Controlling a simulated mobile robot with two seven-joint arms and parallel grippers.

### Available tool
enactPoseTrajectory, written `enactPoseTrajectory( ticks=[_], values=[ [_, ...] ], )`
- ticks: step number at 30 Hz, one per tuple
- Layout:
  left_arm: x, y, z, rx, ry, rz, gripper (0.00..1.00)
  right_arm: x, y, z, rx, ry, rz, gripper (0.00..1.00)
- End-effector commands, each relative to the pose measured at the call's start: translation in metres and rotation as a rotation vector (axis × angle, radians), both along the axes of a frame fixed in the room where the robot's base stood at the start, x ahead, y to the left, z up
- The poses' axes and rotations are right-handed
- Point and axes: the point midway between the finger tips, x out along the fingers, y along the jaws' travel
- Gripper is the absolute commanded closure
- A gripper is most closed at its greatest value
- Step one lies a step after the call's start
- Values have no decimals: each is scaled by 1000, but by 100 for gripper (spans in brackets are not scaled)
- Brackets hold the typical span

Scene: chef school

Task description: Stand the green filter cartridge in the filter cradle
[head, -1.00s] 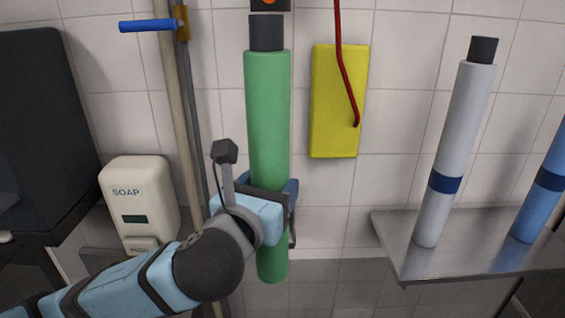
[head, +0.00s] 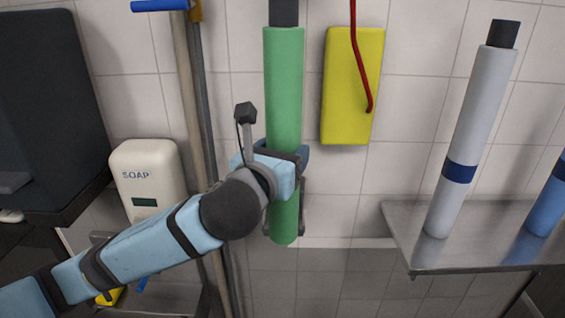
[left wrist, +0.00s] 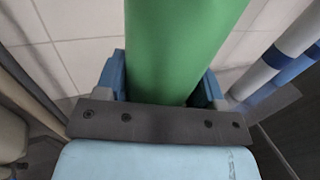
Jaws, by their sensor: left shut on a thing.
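The green filter cartridge (head: 284,85) is a long upright green cylinder with a dark cap at its top. My left gripper (head: 287,160) is shut around its lower half and holds it upright in front of the tiled wall. Its lower end hangs free below the fingers. In the left wrist view the green cartridge (left wrist: 178,45) fills the middle between the two blue fingers of the left gripper (left wrist: 165,85). I cannot make out the filter cradle in these views. My right gripper is not in view.
A steel shelf (head: 400,225) on the right bears a grey cartridge (head: 475,125) and a blue cartridge (head: 547,205), each with a dark blue band. A soap dispenser (head: 147,180), poles (head: 190,100) and a dark cabinet (head: 50,100) are at left. A yellow panel (head: 352,85) hangs behind.

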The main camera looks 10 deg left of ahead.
Motion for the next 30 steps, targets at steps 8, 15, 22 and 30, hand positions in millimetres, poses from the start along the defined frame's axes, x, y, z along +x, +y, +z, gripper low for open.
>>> enactPoseTrajectory(
  ticks=[8,15,22,30],
  values=[
    [24,5,0,-3,-6,0,100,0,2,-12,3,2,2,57],
    [44,9,0,-2,-6,1,100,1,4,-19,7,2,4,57],
    [64,13,0,-2,-6,1,100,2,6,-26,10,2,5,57],
    [73,15,-7,-2,-5,-1,100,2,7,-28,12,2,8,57]
  ],
)
